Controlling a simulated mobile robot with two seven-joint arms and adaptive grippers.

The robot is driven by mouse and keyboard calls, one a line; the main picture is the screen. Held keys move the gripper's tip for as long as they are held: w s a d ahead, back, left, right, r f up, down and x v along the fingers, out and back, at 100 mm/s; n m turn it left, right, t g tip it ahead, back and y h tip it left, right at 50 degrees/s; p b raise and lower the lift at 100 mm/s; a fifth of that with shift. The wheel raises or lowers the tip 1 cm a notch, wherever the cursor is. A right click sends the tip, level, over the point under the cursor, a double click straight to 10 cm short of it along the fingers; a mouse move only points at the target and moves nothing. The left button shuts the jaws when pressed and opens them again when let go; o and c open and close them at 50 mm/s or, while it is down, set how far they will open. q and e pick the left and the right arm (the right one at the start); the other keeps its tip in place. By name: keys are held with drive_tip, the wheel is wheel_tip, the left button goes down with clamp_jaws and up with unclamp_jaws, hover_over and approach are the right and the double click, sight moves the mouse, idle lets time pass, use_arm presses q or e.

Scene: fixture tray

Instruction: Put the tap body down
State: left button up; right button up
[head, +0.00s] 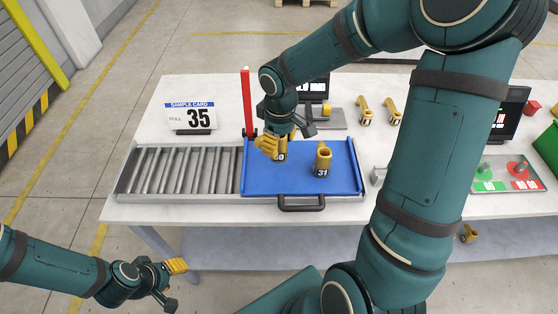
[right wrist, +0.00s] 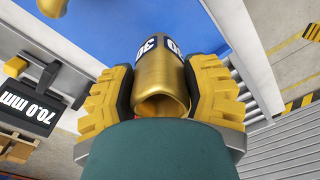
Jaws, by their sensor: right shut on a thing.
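My right gripper (head: 280,140) is shut on a gold tap body (head: 281,152) over the blue tray (head: 225,183). In the right wrist view the tap body (right wrist: 162,90) sits between the two yellow fingers, its open end towards the camera and a dark label reading about "30" on it. It looks upright in the head view; whether its base touches the tray I cannot tell. A second tap body (head: 323,158), marked 31, stands upright on the tray to the right. My left gripper (head: 172,284) is away at the lower left, with no object visible at it; its jaw opening is unclear.
A roller track (head: 178,171) adjoins the tray's left side. A red post (head: 247,103) stands at its back edge. A sample card (head: 191,117) reads "PULL 35". A black handle (head: 302,204) is at the tray's front.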

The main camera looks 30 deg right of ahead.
drive_tip(key=shift+w+f+b, duration=0.15)
drive_tip(key=shift+f+b, duration=0.35)
drive_tip(key=shift+f, duration=3)
drive_tip(key=shift+f, duration=0.15)
drive_tip(key=o, duration=1.3)
drive_tip(key=shift+r, duration=0.2)
drive_tip(key=r+p, duration=0.2)
drive_tip(key=r, duration=1)
drive_tip(key=shift+s, duration=0.2)
